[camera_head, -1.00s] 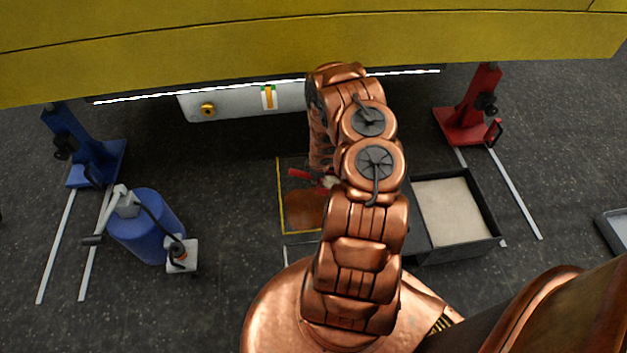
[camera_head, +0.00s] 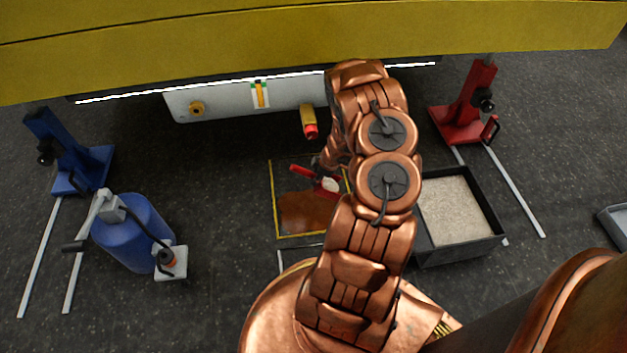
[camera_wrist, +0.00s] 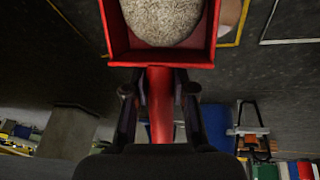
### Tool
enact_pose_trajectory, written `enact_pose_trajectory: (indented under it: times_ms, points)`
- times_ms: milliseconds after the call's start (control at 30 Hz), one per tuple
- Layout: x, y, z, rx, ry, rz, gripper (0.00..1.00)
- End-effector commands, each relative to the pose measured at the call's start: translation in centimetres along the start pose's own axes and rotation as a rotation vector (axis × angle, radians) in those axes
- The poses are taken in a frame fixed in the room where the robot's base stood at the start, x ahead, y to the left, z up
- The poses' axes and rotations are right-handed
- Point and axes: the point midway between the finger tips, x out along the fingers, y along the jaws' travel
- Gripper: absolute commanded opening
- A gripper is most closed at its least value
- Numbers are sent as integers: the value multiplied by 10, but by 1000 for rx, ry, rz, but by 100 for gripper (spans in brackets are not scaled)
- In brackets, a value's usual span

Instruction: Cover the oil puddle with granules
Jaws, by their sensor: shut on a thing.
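The oil puddle (camera_head: 305,212) is a brown patch on the dark floor inside a yellow outline, partly hidden by my arm. My gripper (camera_wrist: 160,92) is shut on the red handle of a scoop (camera_wrist: 160,58), whose tray holds a heap of pale granules (camera_wrist: 160,18). In the head view the red scoop (camera_head: 302,173) with its pale load (camera_head: 330,184) shows over the far part of the outlined area. The scoop looks roughly level; its height above the floor is unclear. A brownish patch beside a yellow line shows past the scoop's corner in the wrist view.
A black bin (camera_head: 458,257) of pale granules stands right of my arm. A blue drum with a pump (camera_head: 135,235) and a blue stand (camera_head: 75,160) are at left, a red stand (camera_head: 468,110) at right. A yellow beam (camera_head: 250,50) spans the back, with a yellow-red cylinder (camera_head: 309,121) below.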

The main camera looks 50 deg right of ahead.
Motion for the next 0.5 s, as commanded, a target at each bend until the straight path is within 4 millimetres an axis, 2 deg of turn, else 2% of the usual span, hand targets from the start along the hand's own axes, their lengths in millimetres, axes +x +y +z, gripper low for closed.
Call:
enact_pose_trajectory:
  times_ms: [500]
  points:
    - [-16, 6, 20, 49, 251, -8, 0]
